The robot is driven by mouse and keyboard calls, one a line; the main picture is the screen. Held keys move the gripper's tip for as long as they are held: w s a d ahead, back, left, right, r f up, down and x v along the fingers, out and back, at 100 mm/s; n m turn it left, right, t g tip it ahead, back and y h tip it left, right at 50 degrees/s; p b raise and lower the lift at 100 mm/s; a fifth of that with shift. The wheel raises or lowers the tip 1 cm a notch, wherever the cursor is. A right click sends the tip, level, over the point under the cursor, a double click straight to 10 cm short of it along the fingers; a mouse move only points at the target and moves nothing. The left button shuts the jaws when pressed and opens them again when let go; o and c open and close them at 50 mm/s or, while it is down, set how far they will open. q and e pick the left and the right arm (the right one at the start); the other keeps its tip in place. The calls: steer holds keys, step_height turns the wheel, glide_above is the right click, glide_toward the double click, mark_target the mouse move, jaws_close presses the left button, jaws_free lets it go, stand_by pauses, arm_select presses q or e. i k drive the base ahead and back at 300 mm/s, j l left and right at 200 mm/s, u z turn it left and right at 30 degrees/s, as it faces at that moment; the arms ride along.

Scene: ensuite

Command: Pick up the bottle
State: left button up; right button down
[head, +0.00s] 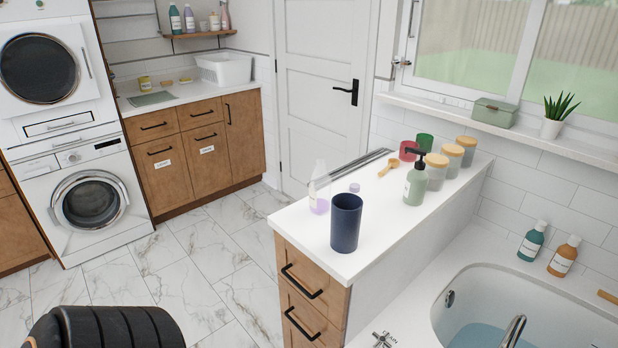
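Several bottles are in the head view. A clear bottle with purple liquid (319,196) stands upright on the white counter (290,240), behind a dark blue cup (346,222) that stands close to it. A small lilac cap-like piece (354,187) lies near them. A pale green pump bottle (414,186) with a black pump stands farther right on the same counter. A teal bottle (531,243) and an orange bottle (563,258) stand on the bathtub ledge. Neither of my grippers shows in this view.
Several lidded jars (452,160), a red cup (409,150), a green cup (424,142) and a wooden scoop (389,168) crowd the counter's far end. The bathtub (540,310) lies to the right. The marble floor (190,255) left of the counter is clear.

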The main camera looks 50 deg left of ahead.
mark_target(319, 180)
steer(key=u, duration=1.5)
